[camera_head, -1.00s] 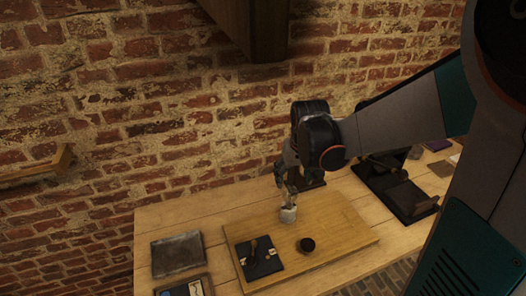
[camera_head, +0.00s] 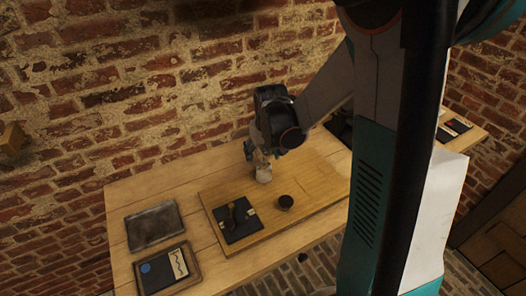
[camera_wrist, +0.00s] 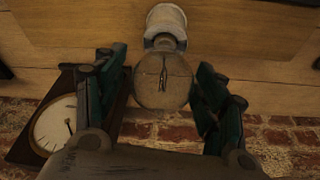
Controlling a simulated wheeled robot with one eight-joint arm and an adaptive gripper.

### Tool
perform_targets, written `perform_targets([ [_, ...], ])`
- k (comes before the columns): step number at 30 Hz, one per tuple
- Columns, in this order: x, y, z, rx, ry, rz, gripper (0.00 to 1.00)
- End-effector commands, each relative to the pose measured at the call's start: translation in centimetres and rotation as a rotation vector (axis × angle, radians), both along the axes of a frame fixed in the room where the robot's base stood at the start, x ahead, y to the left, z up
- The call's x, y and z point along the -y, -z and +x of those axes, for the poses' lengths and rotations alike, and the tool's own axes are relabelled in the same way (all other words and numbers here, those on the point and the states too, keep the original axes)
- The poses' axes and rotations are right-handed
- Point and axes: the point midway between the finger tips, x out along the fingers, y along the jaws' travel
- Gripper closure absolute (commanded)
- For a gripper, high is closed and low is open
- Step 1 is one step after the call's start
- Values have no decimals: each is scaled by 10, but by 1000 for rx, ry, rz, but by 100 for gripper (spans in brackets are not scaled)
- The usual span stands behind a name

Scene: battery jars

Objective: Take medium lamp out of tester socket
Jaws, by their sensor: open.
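A clear glass lamp (camera_wrist: 162,82) with a visible filament sits in a white socket (camera_wrist: 166,18) in the wrist view. My gripper (camera_wrist: 163,72) is open, with one green-and-black finger on each side of the bulb. Gaps show between the bulb and the fingers, so it is not gripped. In the head view the white socket (camera_head: 264,176) stands on the wooden board (camera_head: 315,178), with my gripper (camera_head: 257,158) just above and behind it. The lamp itself is too small to make out there.
A round dial meter (camera_wrist: 55,127) stands close beside my gripper in the wrist view. A small dark jar (camera_head: 286,202) and a black plate (camera_head: 237,222) with parts lie on the board. A grey tray (camera_head: 152,226) and a framed card (camera_head: 166,270) lie left. The brick wall is behind.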

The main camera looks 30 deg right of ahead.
Motion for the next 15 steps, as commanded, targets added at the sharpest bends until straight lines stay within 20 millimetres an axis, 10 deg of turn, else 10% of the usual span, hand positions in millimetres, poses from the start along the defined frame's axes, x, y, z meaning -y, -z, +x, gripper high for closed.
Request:
perform_targets([
  [9,0,0,0,0,0,0,87],
  [15,0,0,0,0,0,0,89],
])
